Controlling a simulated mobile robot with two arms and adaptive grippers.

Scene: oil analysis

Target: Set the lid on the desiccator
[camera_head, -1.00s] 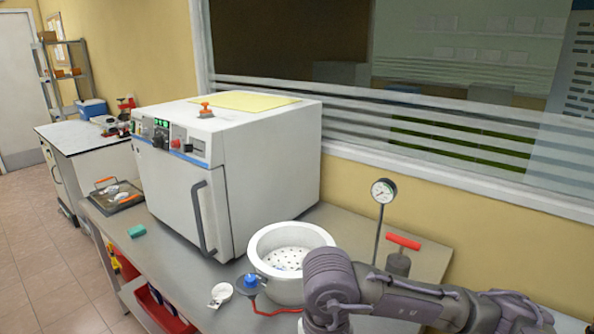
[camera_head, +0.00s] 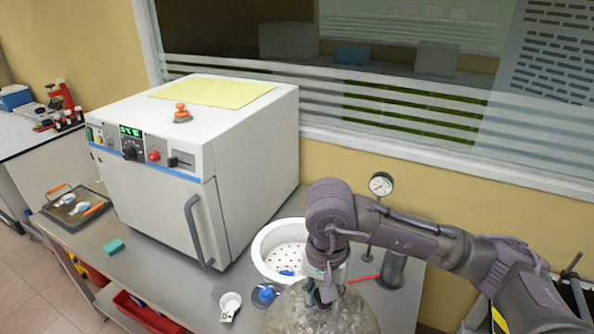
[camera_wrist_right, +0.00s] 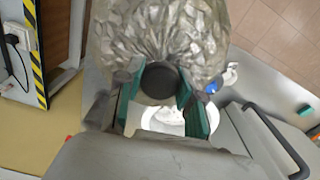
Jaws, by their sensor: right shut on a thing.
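The desiccator (camera_head: 268,245) is a white round bowl with a perforated plate inside, standing on the grey bench beside the oven. The lid (camera_head: 318,312) is a clear, faceted dome at the bottom edge of the head view. My right gripper (camera_head: 325,288) is shut on the lid's dark knob and holds it in front of the desiccator, apart from its rim. In the right wrist view the lid (camera_wrist_right: 160,35) and knob (camera_wrist_right: 159,80) sit between the fingers, with part of the desiccator (camera_wrist_right: 165,122) beyond. My left gripper is not in view.
A white oven (camera_head: 190,165) stands left of the desiccator. A pressure gauge (camera_head: 381,184) and a grey cylinder (camera_head: 391,270) stand to the right, behind my arm.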

